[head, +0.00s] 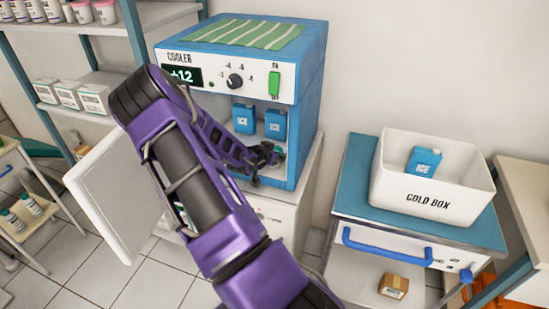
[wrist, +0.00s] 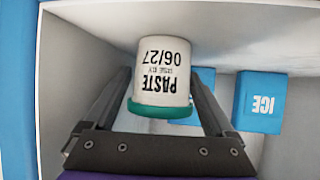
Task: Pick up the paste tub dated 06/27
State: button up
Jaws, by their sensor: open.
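The paste tub (wrist: 162,80) is white with a teal lid and is printed "PASTE 06/27". In the wrist view it appears upside down, between the two fingers of my gripper (wrist: 160,95). The fingers are open, one on each side of the tub, and I cannot tell whether either touches it. In the head view my gripper (head: 268,155) reaches into the open cooler (head: 310,65). There the tub is mostly hidden by my gripper, with only a bit of teal showing.
Blue ice packs (head: 275,124) stand inside the cooler behind the tub; one (wrist: 260,101) is close on the right in the wrist view. The cooler door (head: 110,190) hangs open at left. A white cold box (head: 435,195) holding an ice pack (head: 424,162) stands at right.

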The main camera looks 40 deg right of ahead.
jog(key=c, duration=1.2)
jog(key=shift+o, duration=0.2)
jog(key=shift+r, duration=0.1)
